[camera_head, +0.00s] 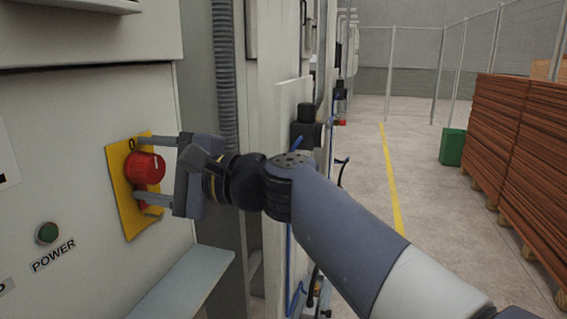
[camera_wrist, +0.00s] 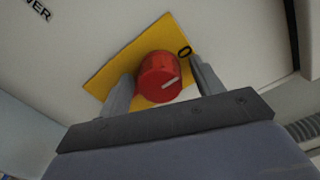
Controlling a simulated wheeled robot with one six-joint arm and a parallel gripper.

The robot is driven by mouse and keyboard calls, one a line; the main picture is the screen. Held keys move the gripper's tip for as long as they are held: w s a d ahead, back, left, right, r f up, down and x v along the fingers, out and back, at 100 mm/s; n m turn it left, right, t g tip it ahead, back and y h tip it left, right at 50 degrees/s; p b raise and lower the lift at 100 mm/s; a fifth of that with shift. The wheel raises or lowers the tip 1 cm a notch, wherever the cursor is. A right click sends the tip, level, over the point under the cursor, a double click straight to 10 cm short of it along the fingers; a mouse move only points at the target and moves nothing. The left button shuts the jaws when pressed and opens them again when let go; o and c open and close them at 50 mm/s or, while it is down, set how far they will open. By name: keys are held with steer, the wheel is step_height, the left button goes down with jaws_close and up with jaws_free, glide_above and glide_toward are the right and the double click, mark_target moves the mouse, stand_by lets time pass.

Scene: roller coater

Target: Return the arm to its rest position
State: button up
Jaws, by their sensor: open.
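My gripper (camera_head: 150,170) is at the end of my outstretched arm, in front of the machine panel (camera_head: 85,115). Its fingers are open, one on each side of a red rotary knob (camera_head: 146,168) on a yellow plate (camera_head: 118,160). In the wrist view, the red knob (camera_wrist: 158,76) sits between the two fingertips (camera_wrist: 162,84), with visible space beside it. The views do not clearly show whether a finger touches the plate.
A green POWER button (camera_head: 47,233) is at the panel's lower left. A grey ledge (camera_head: 185,285) juts out below the gripper. A corrugated conduit (camera_head: 224,75) runs beside the panel. Stacked brown boards (camera_head: 535,140) and a green bin (camera_head: 453,147) stand right. The floor aisle between is clear.

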steer(key=m+p, duration=0.1)
steer(key=p, duration=0.1)
steer(key=m+p, duration=0.2)
steer(key=shift+r+m, duration=0.2)
steer(key=shift+m, duration=0.1)
steer(key=m+p, duration=0.3)
steer(key=p, duration=0.2)
steer(key=shift+m, duration=0.4)
steer(key=m+p, duration=0.5)
steer(key=p, duration=0.2)
steer(key=shift+f+m+p, duration=0.15)
steer(key=shift+m+p, duration=0.45)
steer(key=shift+p, duration=0.15)
steer(key=shift+f, duration=0.1)
